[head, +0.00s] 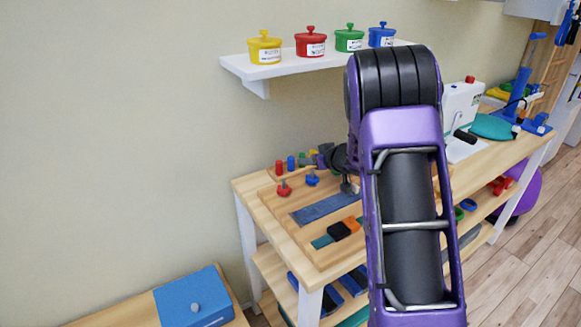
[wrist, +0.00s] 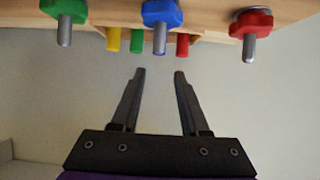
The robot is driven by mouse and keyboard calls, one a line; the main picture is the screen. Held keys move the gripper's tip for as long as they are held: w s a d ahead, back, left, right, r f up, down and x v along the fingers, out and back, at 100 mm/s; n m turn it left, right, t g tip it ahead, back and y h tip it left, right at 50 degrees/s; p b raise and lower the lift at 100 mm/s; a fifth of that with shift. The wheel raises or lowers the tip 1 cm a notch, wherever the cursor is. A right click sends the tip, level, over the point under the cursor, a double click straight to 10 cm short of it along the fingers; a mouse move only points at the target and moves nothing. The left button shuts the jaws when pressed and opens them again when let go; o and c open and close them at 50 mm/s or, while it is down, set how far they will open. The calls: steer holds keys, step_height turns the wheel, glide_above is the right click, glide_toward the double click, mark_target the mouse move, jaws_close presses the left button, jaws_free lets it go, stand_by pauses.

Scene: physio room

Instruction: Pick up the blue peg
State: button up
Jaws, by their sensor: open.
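The blue peg (head: 291,162) stands upright in a row of small coloured pegs at the back left of the wooden work table. In the wrist view, which looks inverted, it is mostly hidden behind the blue knob (wrist: 160,12). My gripper (wrist: 159,73) is open with nothing between its fingers. Its fingers point towards the peg row and stay apart from it. In the head view the gripper is small and partly hidden by my arm, to the right of the blue peg.
A red peg (head: 279,167) stands close beside the blue one, with green and yellow pegs on its other side. A red knob (head: 285,190) and a blue knob sit in front of the row. A shelf (head: 285,68) with coloured pots hangs above.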

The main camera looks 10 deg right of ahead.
mark_target(293, 159)
steer(key=x, duration=0.5)
steer(key=shift+b, duration=0.3)
steer(key=shift+b+x, duration=0.55)
steer(key=shift+x, duration=2.15)
steer(key=shift+d, duration=0.15)
steer(key=shift+c, duration=0.3)
jaws_close()
